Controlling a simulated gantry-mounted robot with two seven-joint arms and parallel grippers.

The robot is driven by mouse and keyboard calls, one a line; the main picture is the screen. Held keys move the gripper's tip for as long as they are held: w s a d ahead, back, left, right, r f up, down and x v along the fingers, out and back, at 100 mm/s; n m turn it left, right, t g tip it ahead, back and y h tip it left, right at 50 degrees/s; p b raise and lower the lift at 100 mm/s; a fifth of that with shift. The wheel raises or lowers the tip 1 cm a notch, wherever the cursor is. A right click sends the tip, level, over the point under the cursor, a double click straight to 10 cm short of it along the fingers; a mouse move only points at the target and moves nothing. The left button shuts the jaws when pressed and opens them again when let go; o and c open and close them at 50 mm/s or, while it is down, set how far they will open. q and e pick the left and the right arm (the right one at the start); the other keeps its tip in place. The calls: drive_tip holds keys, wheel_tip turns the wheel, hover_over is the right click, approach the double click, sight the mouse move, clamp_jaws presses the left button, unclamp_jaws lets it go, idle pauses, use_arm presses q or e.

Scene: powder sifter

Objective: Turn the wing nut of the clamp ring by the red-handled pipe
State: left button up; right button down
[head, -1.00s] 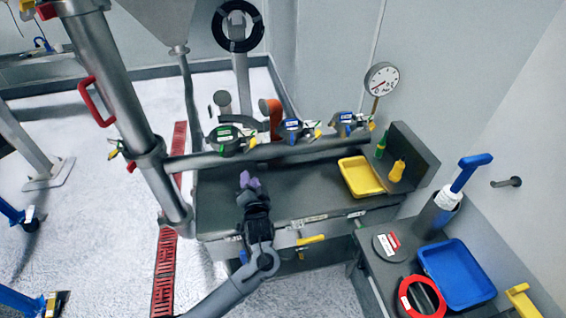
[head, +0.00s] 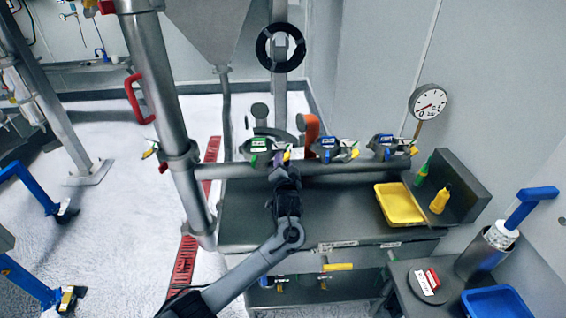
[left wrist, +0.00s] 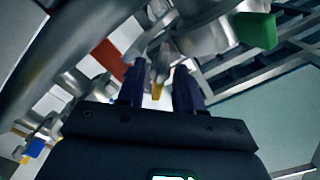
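The thick steel pipe (head: 158,80) with the red handle (head: 134,100) stands at the left in the head view. A clamp ring (head: 182,160) sits around it below the handle, with a small yellow-green and red wing piece (head: 152,150) on its left side. My left gripper (head: 281,160) is to the right of that ring, by the horizontal pipe just below the green-labelled valve (head: 262,150). In the left wrist view its two purple fingers (left wrist: 160,68) are apart, with a small yellow piece (left wrist: 157,91) seen between them; I cannot tell its depth. My right gripper is out of view.
Blue-labelled valves (head: 334,150) line the horizontal pipe (head: 350,168). A yellow tray (head: 420,205) and bottles stand on the dark bench (head: 340,222). A side table with a blue tray (head: 497,302) is at lower right. The floor (head: 115,225) left of the pipe is mostly open.

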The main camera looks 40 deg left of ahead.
use_arm(q)
drive_tip(key=shift+x, duration=0.85)
drive_tip(key=shift+s, duration=0.1)
clamp_jaws()
